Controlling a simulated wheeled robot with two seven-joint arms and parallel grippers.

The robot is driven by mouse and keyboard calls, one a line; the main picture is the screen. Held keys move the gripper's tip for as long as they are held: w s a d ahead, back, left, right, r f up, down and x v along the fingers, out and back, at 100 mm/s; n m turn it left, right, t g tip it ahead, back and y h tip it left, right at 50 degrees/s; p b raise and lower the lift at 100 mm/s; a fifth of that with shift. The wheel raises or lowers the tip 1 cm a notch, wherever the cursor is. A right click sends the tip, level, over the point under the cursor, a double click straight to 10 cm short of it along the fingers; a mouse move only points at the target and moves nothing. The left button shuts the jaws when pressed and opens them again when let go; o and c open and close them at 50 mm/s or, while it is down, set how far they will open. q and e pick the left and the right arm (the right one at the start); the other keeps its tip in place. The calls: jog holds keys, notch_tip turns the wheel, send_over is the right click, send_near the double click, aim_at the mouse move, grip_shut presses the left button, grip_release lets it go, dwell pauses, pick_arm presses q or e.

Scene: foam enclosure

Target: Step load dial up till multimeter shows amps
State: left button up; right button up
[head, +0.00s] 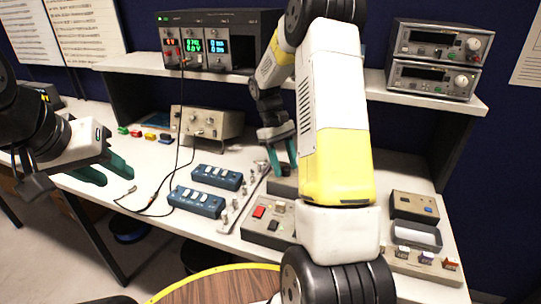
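My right gripper (282,167) points down over a grey box (285,187) on the bench. Its two teal fingers stand apart, with nothing visible between them. My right arm hides part of this area, so I cannot tell whether the fingers touch a dial. My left gripper (112,174) is at the left, open and empty. A black instrument (208,46) on the shelf has lit green and blue readouts, too small to read surely. Two stacked grey instruments (437,60) with knobs have dark displays. I cannot tell which device is the multimeter or load.
A beige knobbed instrument (208,124) stands at the bench back. Two blue switch boxes (196,201) lie mid-bench beside black cables. A grey panel with a red button (259,212) is nearer. A grey tray (416,236) and small boxes sit right. A round wooden top (215,289) is in front.

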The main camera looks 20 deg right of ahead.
jog(key=shift+r, duration=0.1)
jog(key=v, duration=0.7)
jog(key=shift+w+r, duration=0.15)
jog(key=shift+r, duration=0.15)
jog(key=shift+a, duration=0.1)
jog(key=s+a+r+m+t+y, duration=0.15)
jog(key=s+a+r+t, duration=0.35)
jog(key=s+r, duration=0.5)
jog(key=s+a+r+m+t+y, duration=0.1)
jog(key=s+a+t, duration=0.1)
jog(key=s, duration=0.4)
jog(key=s+a+r+m+t+y, duration=0.1)
jog(key=s+a+t, duration=0.1)
jog(key=s, duration=0.4)
jog(key=shift+s+a+r+t, duration=0.35)
jog(key=shift+a+r+t, duration=0.05)
jog(key=shift+t, duration=0.2)
